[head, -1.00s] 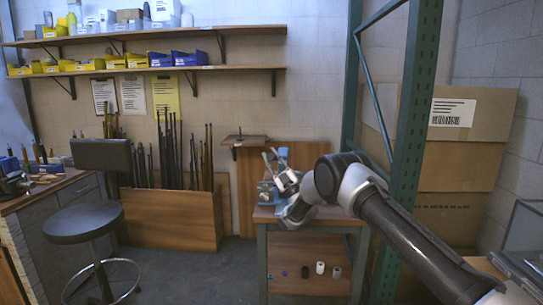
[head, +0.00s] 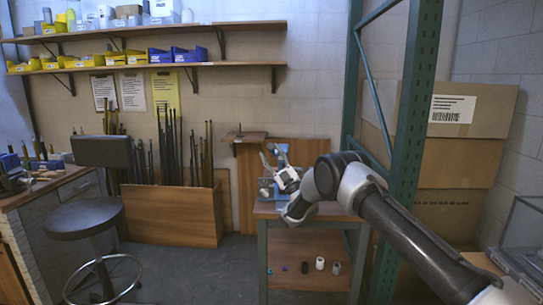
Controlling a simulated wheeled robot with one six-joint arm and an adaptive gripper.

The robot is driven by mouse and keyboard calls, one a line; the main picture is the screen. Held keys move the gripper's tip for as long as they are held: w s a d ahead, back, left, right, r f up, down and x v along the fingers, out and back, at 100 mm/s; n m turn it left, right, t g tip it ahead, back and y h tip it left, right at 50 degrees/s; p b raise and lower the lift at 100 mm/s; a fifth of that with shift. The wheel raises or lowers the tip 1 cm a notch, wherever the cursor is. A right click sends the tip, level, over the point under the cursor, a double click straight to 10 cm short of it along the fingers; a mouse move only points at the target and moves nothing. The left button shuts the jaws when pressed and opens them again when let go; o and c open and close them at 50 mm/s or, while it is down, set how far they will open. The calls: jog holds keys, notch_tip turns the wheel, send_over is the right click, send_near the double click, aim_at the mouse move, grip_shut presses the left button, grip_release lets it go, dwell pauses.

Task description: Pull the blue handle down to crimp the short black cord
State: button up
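The blue handle (head: 282,149) shows at the top of a small bench press in the head view, standing up behind my gripper. The press's blue and grey body (head: 265,185) sits on a wooden-topped workbench (head: 264,210). My gripper (head: 271,160) is in front of the press, close to the handle, with its fingers pointing up and left. I cannot tell whether it touches the handle or how far its fingers are apart. The gripper and arm cover part of the press. I cannot make out the short black cord.
Several small parts (head: 320,263) stand on the bench's lower shelf. A green metal upright (head: 408,130) rises right of the bench, with cardboard boxes (head: 460,145) behind it. A black stool (head: 82,219) stands at left. Floor between stool and bench is clear.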

jog(key=v, duration=0.7)
jog(key=shift+f, duration=0.2)
jog(key=shift+r, duration=0.1)
